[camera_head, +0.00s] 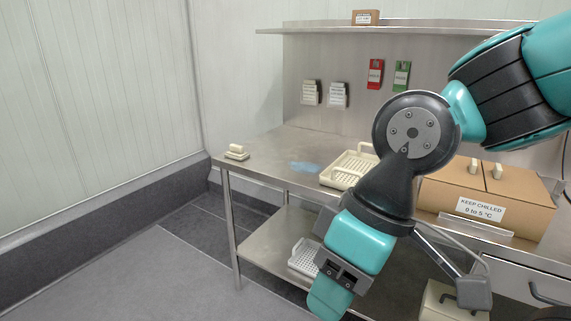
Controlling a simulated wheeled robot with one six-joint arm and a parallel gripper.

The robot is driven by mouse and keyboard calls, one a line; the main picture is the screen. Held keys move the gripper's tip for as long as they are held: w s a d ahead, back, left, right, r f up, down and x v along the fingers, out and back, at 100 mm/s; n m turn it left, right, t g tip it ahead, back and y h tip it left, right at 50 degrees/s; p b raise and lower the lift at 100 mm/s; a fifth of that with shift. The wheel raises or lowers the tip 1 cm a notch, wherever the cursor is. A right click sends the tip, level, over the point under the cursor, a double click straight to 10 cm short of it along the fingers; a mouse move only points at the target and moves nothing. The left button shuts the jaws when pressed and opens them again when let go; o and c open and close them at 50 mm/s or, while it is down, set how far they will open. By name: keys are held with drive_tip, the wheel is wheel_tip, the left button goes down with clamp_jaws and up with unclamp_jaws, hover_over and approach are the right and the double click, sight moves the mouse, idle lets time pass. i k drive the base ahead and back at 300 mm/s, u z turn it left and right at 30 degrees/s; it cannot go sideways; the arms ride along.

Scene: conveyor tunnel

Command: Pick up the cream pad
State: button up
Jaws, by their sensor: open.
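A small cream pad with a raised grip (236,152) lies on the left front corner of the steel table (270,160). It lies flat and nothing covers it. My gripper (335,290) is low in front of the table, to the right of the pad and well apart from it. It points down, is open and holds nothing that I can see. Its tips are partly hidden near the bottom edge of the picture.
A cream basket (340,178) stands mid-table, partly behind my arm. A blue smear (304,167) marks the tabletop between pad and basket. A cardboard box (440,192) stands at right. A white perforated tray (301,257) sits on the lower shelf. Open floor (150,270) lies left.

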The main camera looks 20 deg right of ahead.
sight(237, 152)
drive_tip(key=u, duration=0.5)
drive_tip(key=i, duration=2.45)
drive_tip(key=z, duration=0.5)
